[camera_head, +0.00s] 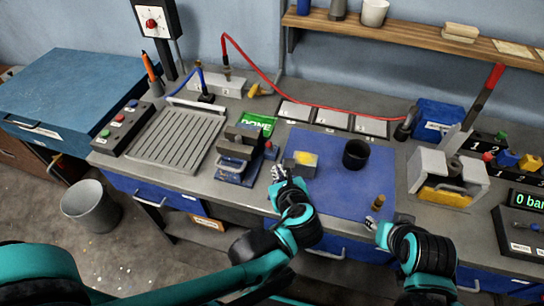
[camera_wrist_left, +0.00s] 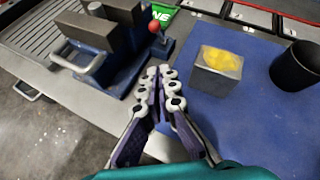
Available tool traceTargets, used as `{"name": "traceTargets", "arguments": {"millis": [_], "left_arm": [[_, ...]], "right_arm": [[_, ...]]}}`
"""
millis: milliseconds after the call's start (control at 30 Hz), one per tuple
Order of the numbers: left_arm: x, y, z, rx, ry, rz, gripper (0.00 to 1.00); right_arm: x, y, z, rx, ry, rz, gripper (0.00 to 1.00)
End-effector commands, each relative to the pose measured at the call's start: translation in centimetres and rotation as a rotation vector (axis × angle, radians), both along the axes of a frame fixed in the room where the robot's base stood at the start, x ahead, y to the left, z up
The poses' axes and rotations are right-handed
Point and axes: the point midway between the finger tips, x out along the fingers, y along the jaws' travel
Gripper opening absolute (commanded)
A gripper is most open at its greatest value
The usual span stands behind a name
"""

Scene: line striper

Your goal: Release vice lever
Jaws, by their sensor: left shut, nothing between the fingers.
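The vice (camera_head: 240,153) stands on the bench left of the blue mat, with dark jaws, a blue base and a silver bar handle at its front. Its lever with a red ball knob (camera_head: 269,145) is on its right side; the knob also shows in the left wrist view (camera_wrist_left: 154,27). My left gripper (camera_head: 279,175) is shut and empty, in front of and to the right of the vice, apart from the lever. Its closed fingers show in the left wrist view (camera_wrist_left: 164,77). My right gripper (camera_head: 374,213) is near the mat's front right; its finger state is unclear.
A grey block with a yellow top (camera_head: 302,163) sits on the blue mat (camera_head: 335,192), close to my left gripper. A black cup (camera_head: 356,154) and a small brass piece (camera_head: 378,202) are farther right. A slotted plate (camera_head: 176,137) lies left of the vice.

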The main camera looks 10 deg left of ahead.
Motion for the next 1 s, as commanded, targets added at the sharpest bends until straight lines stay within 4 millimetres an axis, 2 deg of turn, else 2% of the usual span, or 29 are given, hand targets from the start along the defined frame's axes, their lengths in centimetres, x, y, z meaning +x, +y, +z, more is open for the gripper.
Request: {"name": "traceTargets", "arguments": {"millis": [33, 200, 433, 600, 1000], "left_arm": [[1.0, 0.6, -1.1, 0.0, 0.0, 0.006, 0.0], [3.7, 1.8, -2.8, 0.0, 0.0, 0.006, 0.0], [6.3, 3.4, -1.8, 0.0, 0.0, 0.002, 0.0], [7.0, 3.8, -1.5, 0.0, 0.0, 0.001, 0.0], [7.0, 3.8, -1.3, 0.0, 0.005, 0.001, 0.0]], "right_arm": [[0.0, 0.0, -1.0, 0.0, 0.0, 0.0, 0.4], [0.0, 0.0, -2.5, 0.0, 0.0, 0.0, 0.4], [0.0, 0.0, -2.9, 0.0, 0.0, 0.0, 0.4], [0.0, 0.0, -3.0, 0.0, 0.0, 0.0, 0.4], [0.0, 0.0, -2.9, 0.0, 0.0, 0.0, 0.4]]}}
